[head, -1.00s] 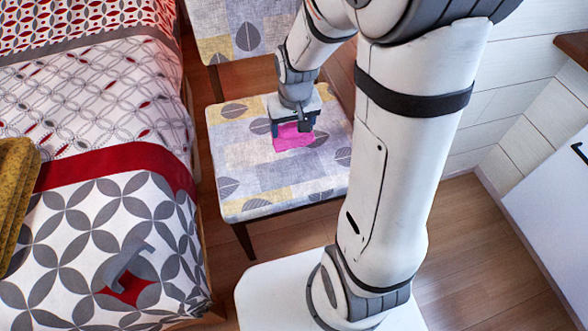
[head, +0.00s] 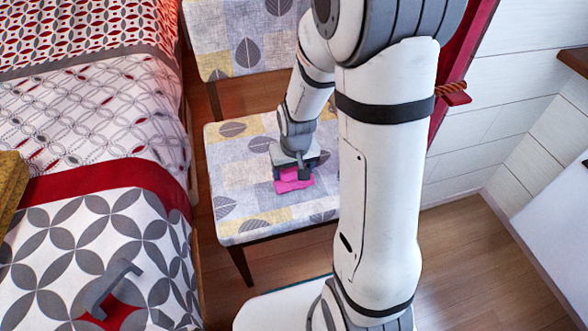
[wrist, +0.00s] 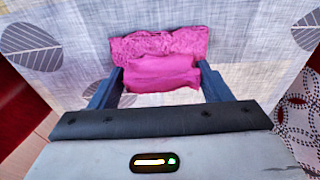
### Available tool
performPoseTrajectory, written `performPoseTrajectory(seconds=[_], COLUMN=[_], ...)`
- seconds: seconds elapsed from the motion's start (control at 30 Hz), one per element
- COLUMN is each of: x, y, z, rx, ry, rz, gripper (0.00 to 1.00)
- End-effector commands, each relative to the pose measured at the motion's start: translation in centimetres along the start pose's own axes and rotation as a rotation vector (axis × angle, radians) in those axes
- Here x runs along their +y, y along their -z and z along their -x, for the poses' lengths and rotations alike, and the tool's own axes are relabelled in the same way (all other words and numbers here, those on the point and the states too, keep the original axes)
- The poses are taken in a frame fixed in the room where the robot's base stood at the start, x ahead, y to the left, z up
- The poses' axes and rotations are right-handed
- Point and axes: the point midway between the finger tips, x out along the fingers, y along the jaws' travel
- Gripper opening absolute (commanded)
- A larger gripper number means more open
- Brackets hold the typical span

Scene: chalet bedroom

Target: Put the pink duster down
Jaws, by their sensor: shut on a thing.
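The pink duster (head: 291,183) is at the seat of the patterned chair (head: 238,213) in the head view. In the wrist view the duster (wrist: 158,62) lies between and beyond my two fingers, its far part spread wider than the jaws. My gripper (head: 293,172) points down over the seat and is shut on the duster. In the wrist view my gripper (wrist: 160,80) has a finger at each side of the cloth. The duster appears at or very near the seat fabric; whether it bears on it is hard to tell.
A bed (head: 110,215) with a patterned cover stands left of the chair. A grey bracket-shaped object (head: 108,287) lies on it, and a mustard item (head: 10,190) is at the left edge. The chair's backrest (head: 240,38) rises behind the seat. Bare seat surrounds the duster.

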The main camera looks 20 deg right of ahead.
Motion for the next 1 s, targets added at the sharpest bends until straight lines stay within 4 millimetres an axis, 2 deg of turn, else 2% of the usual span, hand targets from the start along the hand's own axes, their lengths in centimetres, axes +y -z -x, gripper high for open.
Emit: performPoseTrajectory(seconds=[0.13, 0.17, 0.4, 0.63, 0.73, 0.87, 1.0], x=[0.0, 0.0, 0.0, 0.1, 0.1, 0.1, 0.1], y=[-0.1, 0.0, 0.0, 0.0, 0.1, 0.2, 0.2], z=[-0.5, -0.3, -0.3, -0.2, 0.4, 2.6, 5.8], rx=[0.000, 0.000, 0.000, 0.000, 0.001, 0.004, 0.005], ry=[0.000, 0.000, 0.000, 0.000, 0.000, 0.000, 0.000], rz=[0.000, 0.000, -0.001, -0.001, -0.001, -0.001, -0.002], gripper=[0.53, 0.74, 0.93, 0.93, 0.93, 0.93, 0.93])
